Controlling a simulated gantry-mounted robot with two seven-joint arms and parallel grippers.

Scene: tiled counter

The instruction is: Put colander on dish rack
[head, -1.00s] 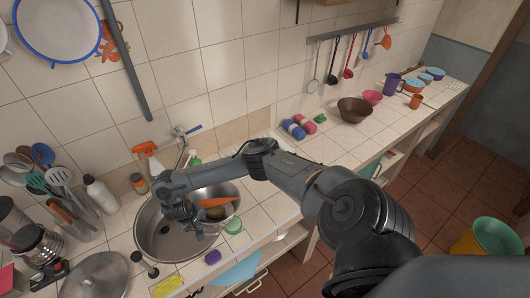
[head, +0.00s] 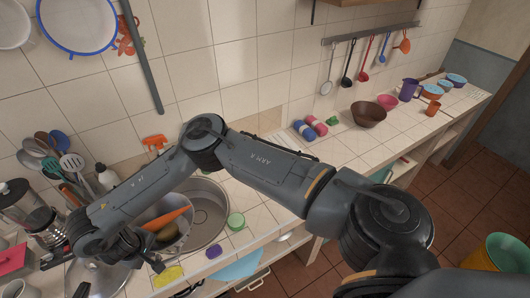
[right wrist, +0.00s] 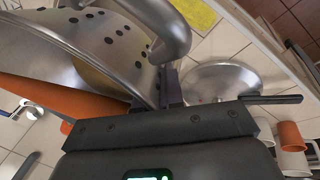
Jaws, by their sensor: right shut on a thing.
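The metal colander (head: 181,206) is tilted over the left part of the sink in the head view, partly hidden behind my right arm. A carrot and a potato (head: 167,233) lie in it. In the right wrist view its perforated wall (right wrist: 75,35) fills the upper left. My right gripper (head: 128,252) is shut on the colander's rim or handle; which one is unclear. It shows at the middle of the right wrist view (right wrist: 172,88). My left gripper is out of view. I cannot clearly make out a dish rack in these frames.
The steel sink (head: 212,232) lies right of the colander. A pan lid (right wrist: 220,80) is close to the gripper. A yellow sponge (head: 168,275), a purple sponge (head: 214,251) and a green item (head: 236,221) lie along the front edge. Utensils and a blender crowd the left.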

